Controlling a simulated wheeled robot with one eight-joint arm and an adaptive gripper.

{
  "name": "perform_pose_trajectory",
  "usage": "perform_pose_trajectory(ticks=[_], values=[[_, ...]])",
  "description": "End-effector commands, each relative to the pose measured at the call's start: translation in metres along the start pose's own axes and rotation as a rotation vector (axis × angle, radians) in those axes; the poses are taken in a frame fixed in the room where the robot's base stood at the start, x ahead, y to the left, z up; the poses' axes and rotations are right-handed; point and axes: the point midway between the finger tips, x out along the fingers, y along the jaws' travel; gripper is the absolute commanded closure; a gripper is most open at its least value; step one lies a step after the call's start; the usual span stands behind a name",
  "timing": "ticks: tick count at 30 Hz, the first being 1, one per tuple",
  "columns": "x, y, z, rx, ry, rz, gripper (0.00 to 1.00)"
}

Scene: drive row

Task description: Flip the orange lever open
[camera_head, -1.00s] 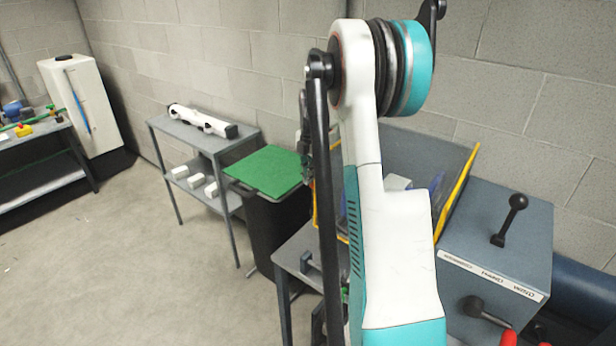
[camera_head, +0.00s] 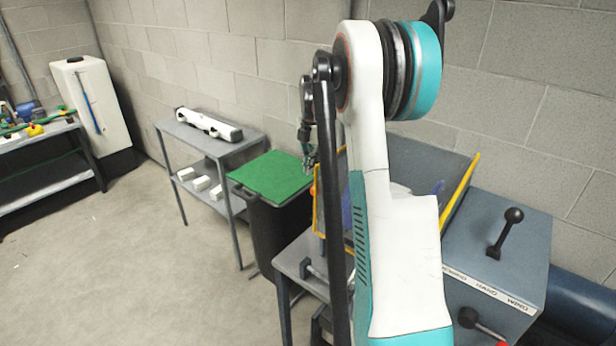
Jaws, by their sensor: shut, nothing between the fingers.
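My gripper (camera_head: 310,161) is small and partly hidden behind my own arm, just right of the green lid. Its fingers look closed and hold nothing that I can see. A tiny orange spot (camera_head: 313,190) shows just below it, by the yellow edge of the tray; I cannot tell if it is the orange lever. No clear orange lever shows. A black ball-ended lever (camera_head: 507,233) stands tilted on top of the grey-blue box at the right. A dark-shafted handle with a red end (camera_head: 482,325) sticks out from the box's front.
A black bin with a green lid (camera_head: 274,177) stands left of the grey workbench. A grey shelf cart (camera_head: 242,150) carries a white device. A white cabinet (camera_head: 95,105) and another bench stand far left. The grey-blue box (camera_head: 530,250) is at the right. The left floor is clear.

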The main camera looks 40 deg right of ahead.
Motion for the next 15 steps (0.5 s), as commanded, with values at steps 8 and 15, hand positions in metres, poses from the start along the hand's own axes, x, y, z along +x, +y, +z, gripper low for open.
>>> perform_pose_trajectory(ticks=[8,15], values=[[-0.024,0.002,0.021,0.001,0.0,0.0,1.0],[-0.026,0.002,0.022,0.0,0.0,0.0,1.0]])
